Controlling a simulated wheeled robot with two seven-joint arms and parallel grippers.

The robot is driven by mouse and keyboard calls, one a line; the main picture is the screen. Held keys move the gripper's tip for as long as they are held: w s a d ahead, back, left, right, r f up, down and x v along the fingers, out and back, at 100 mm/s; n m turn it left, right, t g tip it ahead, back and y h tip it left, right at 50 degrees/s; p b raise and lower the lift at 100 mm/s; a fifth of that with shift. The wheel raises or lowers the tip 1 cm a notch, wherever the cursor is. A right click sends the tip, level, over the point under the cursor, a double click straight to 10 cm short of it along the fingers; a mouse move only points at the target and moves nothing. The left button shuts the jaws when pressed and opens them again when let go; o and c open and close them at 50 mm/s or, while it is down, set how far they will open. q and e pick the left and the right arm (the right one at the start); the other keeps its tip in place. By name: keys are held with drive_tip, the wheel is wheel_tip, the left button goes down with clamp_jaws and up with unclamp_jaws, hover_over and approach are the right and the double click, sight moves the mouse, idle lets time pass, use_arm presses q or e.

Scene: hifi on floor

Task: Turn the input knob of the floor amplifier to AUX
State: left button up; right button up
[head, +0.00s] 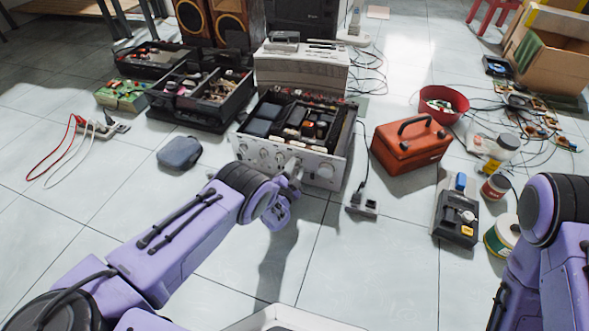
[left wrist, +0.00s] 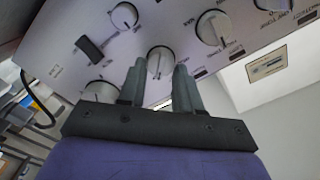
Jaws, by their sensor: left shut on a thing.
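The floor amplifier (head: 311,166) stands on the tiles in the middle of the head view, its top open and its pale front panel with several knobs facing me. My left gripper (head: 292,170) is at this panel. In the left wrist view its two fingers (left wrist: 160,84) stand on either side of a round silver knob (left wrist: 160,60) and are shut on it. A pointer line shows on the knob's face. Other round knobs and a dark lever switch (left wrist: 89,49) are around it. The panel lettering is too small to read surely. My right gripper is out of view; only part of its arm shows.
The floor in front is mostly clear.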

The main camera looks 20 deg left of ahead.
use_arm(q)
drive_tip(key=shift+a+f+m, duration=0.1)
drive_tip(key=shift+m, duration=0.4)
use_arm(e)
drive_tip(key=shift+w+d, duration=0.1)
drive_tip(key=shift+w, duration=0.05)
use_arm(q)
drive_tip(key=o, duration=1)
drive_tip(key=shift+o, duration=0.2)
drive_tip(key=shift+s, duration=0.25)
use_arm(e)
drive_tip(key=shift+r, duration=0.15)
use_arm(q)
drive_tip(key=s+p, duration=0.5)
drive_tip(key=s, duration=0.5)
drive_tip(key=shift+a, duration=0.15)
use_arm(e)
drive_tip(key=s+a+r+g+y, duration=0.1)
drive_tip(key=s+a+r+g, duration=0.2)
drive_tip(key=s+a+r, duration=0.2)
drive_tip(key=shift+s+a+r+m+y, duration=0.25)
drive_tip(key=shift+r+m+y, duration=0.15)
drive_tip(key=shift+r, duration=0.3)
